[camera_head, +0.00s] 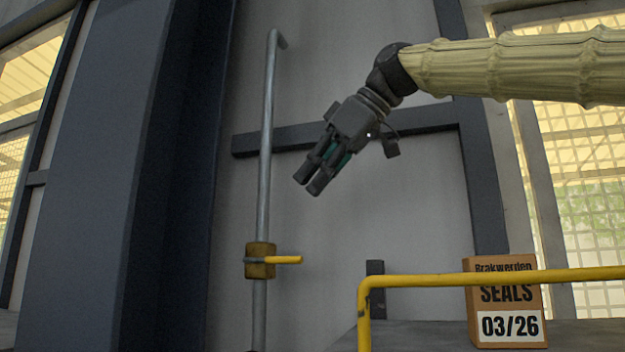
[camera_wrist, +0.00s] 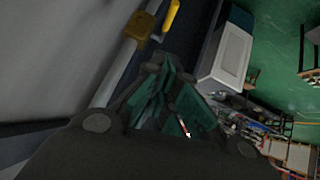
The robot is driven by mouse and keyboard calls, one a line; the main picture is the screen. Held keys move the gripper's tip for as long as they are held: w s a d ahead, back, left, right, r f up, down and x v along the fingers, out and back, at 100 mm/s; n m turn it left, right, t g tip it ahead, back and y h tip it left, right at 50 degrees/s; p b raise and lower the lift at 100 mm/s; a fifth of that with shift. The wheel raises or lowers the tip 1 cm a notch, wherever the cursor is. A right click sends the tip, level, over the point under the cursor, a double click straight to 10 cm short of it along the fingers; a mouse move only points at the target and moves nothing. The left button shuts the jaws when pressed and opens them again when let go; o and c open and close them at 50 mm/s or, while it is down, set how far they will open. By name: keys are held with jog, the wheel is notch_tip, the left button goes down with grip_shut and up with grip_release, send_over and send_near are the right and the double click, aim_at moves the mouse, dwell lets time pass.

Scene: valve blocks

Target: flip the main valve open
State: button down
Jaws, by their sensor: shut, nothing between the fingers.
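The main valve is a brass-coloured block (camera_head: 260,261) on a vertical grey pipe (camera_head: 266,150). Its yellow lever (camera_head: 284,260) points sideways to the right, across the pipe. My gripper (camera_head: 308,186) is shut and empty, in front of the wall, above and to the right of the valve, pointing down and left. In the wrist view my gripper (camera_wrist: 165,100) shows at the centre, with the valve block (camera_wrist: 140,25) and the yellow lever (camera_wrist: 171,15) beyond it at the top. The gripper is apart from the lever.
A yellow rail (camera_head: 490,278) runs along the lower right. Behind it a cardboard box (camera_head: 505,300) marked SEALS stands on a grey surface (camera_head: 420,325). A dark column (camera_head: 110,150) stands left of the pipe. The wrist view shows a white box (camera_wrist: 225,62) and green floor (camera_wrist: 280,50).

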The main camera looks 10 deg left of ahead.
jog(key=p, duration=0.4)
send_over(275, 260)
jog(key=s+d, duration=0.1)
jog(key=d, duration=0.1)
notch_tip(275, 260, down, 7)
jog(key=shift+w+f, duration=0.2)
jog(key=shift+f, duration=0.9)
jog(key=shift+d+f, duration=0.1)
